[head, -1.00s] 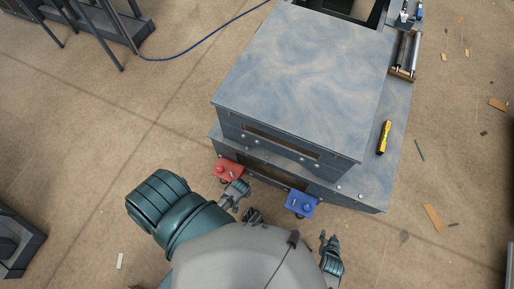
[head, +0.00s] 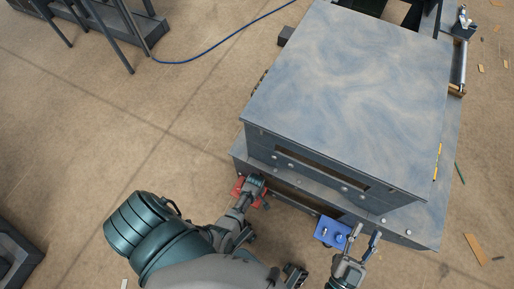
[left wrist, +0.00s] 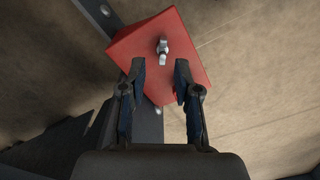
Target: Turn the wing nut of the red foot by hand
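The red foot (head: 238,187) sits at the near left corner of the machine's base, partly hidden by my left arm. In the left wrist view it is a red block (left wrist: 180,28) with a small metal wing nut (left wrist: 163,50) on its face. My left gripper (left wrist: 160,72) is open, its two fingers apart over the block. The wing nut shows beyond the fingertips, about in line with the gap, and nothing is between the fingers. My right gripper (head: 367,240) is open and empty, close beside the blue foot (head: 330,232); whether they touch is unclear.
The machine's large grey-blue top (head: 345,95) and slotted front stand just beyond both grippers. A dark bar (left wrist: 146,120) runs under the red block in the left wrist view. A blue cable (head: 215,55) and wood scraps lie on the floor.

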